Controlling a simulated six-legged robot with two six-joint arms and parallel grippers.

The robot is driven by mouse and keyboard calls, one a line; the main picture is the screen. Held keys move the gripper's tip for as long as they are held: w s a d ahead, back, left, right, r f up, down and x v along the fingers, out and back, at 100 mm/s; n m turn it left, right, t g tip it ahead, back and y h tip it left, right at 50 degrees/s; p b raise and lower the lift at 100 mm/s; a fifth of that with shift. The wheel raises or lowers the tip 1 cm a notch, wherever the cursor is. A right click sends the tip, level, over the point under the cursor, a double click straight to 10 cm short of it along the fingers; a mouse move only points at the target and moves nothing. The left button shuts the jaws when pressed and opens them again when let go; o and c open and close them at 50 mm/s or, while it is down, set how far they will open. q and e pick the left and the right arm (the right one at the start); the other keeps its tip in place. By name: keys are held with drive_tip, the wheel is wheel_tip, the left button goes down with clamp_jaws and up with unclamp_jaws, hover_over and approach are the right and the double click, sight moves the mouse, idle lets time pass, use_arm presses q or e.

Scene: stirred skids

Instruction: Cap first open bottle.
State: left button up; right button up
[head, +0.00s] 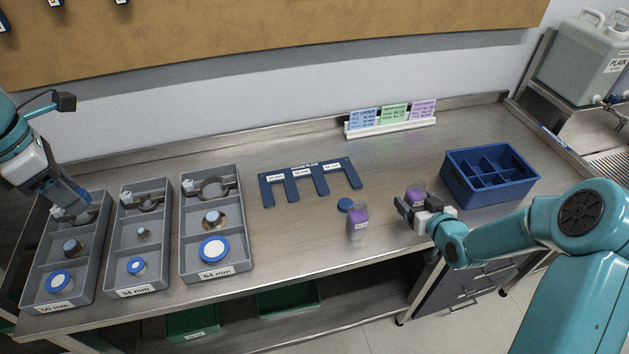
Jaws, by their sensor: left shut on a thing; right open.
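My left gripper (80,203) is at the back of the left grey tray (31,283), shut on a grey ring-shaped tool (62,212), mostly hidden. Blue-rimmed white caps lie in the left tray (60,281), middle tray (136,266) and right tray (213,248).
The middle tray (118,257) and right tray (187,240) hold similar grey ring tools. A blue slotted rack (290,187) lies mid-bench. A blue divided crate (488,197) stands at right. A card stand (390,127) is behind. Clear bench lies between rack and crate.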

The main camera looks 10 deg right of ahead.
use_arm(q)
drive_tip(key=shift+r, duration=0.2)
use_arm(e)
drive_tip(key=shift+w+f, duration=0.3)
drive_tip(key=shift+w, duration=0.35)
drive_tip(key=c, duration=1.1)
drive_tip(key=shift+r, duration=0.15)
wheel_tip(320, 180, up, 20)
drive_tip(key=shift+f, duration=0.1)
